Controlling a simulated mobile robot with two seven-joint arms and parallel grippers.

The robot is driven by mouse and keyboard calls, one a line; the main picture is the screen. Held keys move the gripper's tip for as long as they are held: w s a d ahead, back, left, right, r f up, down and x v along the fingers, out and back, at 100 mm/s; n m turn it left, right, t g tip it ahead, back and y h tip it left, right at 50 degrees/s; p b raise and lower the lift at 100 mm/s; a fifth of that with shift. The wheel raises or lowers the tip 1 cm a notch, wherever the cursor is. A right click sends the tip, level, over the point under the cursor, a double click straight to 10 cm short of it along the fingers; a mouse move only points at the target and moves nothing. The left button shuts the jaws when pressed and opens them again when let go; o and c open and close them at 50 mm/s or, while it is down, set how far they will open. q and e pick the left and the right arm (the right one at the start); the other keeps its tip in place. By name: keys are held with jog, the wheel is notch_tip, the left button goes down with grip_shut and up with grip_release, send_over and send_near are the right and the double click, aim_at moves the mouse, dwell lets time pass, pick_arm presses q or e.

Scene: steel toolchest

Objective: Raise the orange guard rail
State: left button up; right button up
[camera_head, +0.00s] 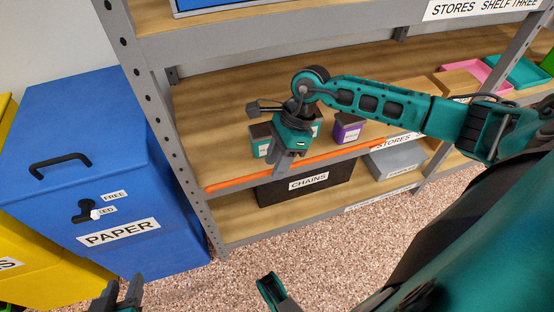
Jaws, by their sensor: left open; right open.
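The orange guard rail (238,181) is a long thin bar along the front edge of the middle wooden shelf, running from the left upright toward the right. My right gripper (282,166) comes in from the right and points down at the rail, near its middle. It is open and covers a short part of the rail; I cannot tell whether its fingers touch the rail or straddle it. My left gripper (119,294) is open and empty at the bottom left edge, low over the floor in front of the blue bin, far from the rail. Part of it is cut off.
Small tins (347,130) stand on the shelf behind the rail. A dark CHAINS box (270,193) and a grey box (395,161) sit below. The left upright (170,130) borders a blue PAPER bin (130,185). Pink (470,67) and teal trays lie right. Speckled floor is clear.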

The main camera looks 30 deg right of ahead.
grip_shut()
dwell(0.6)
